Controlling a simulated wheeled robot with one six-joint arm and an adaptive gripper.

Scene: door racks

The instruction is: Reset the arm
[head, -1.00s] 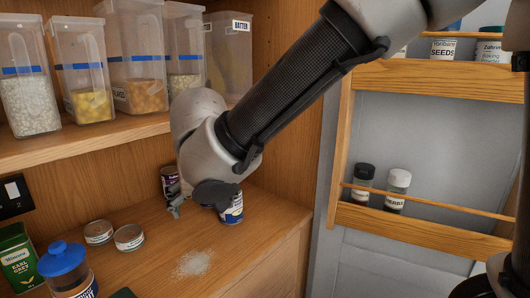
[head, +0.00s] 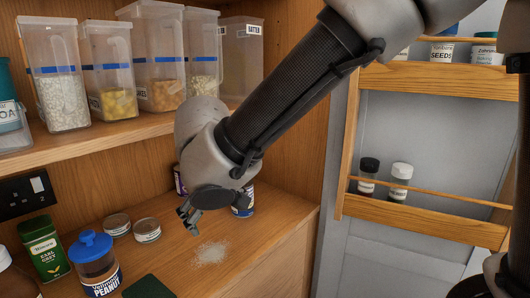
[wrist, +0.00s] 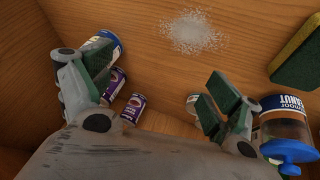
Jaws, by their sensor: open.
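My gripper (head: 188,216) hangs over the wooden counter (head: 170,262) in the head view, in front of some cans. In the wrist view my gripper (wrist: 158,92) has its two fingers wide apart with nothing between them. A blue-labelled can (head: 243,203) stands partly hidden behind my gripper. Purple cans (wrist: 117,84) show near the left finger in the wrist view. A patch of white grains (head: 210,253) lies on the counter, also seen in the wrist view (wrist: 193,32).
Two low tins (head: 146,230), a green tea box (head: 43,248) and a blue-lidded peanut jar (head: 95,264) stand at left. A green sponge (head: 149,287) lies in front. Tubs (head: 157,60) fill the shelf above. A door rack (head: 430,224) holds jars at right.

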